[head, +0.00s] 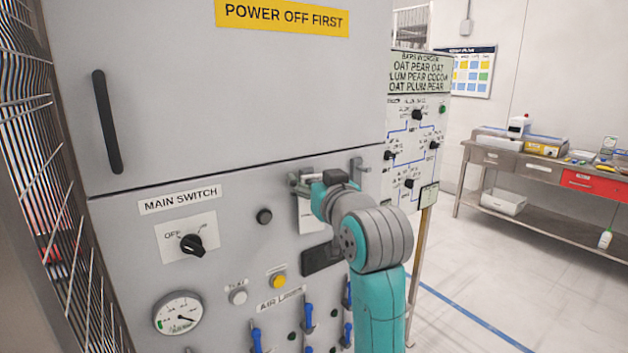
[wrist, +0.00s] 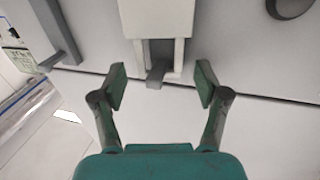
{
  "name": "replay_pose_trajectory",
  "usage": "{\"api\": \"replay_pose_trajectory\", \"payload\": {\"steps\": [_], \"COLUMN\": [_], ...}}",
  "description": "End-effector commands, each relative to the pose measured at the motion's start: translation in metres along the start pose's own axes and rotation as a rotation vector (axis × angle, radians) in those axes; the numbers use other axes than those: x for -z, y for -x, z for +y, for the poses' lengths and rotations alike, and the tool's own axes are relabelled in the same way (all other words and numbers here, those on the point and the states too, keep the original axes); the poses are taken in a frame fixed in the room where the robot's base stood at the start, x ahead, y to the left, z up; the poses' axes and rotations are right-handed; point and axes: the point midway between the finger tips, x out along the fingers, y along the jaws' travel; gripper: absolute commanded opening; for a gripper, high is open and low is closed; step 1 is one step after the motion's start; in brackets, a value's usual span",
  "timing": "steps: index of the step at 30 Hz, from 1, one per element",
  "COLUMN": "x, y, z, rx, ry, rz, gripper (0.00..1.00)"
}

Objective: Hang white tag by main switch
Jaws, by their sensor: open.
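The white tag (wrist: 158,18) hangs on a grey peg (wrist: 156,73) that passes through the opening at its end. It also shows in the head view as a pale plate (head: 312,220) below my gripper, partly hidden by my arm. My gripper (wrist: 162,84) is open and empty, with its green fingers to either side of the tag's looped end; no contact is visible. In the head view my gripper (head: 301,184) is at the cabinet front. The MAIN SWITCH label (head: 180,199) is to the left, above a black rotary knob (head: 193,244) on a white OFF plate.
A second grey hook (head: 357,168) sticks out to the right of the tag; it also shows in the wrist view (wrist: 53,38). A dark round button (head: 264,216) lies between tag and switch. A gauge (head: 178,316) and several blue valves are lower. Wire fencing (head: 60,190) borders the left.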

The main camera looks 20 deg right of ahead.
Motion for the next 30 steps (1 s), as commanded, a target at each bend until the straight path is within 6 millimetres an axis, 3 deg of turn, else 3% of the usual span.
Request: {"api": "replay_pose_trajectory", "payload": {"steps": [5, 18, 24, 30], "x": [0.0, 0.0, 0.0, -0.004], "y": [0.018, 0.099, 0.116, 0.119], "z": [0.0, 0.0, 0.0, 0.0], "rx": [0.0, 0.0, 0.0, 0.0], "ry": [0.0, 0.0, 0.0, -0.001], "rz": [0.002, 0.002, 0.001, -0.002], "gripper": [0.74, 0.74, 0.74, 0.74]}}
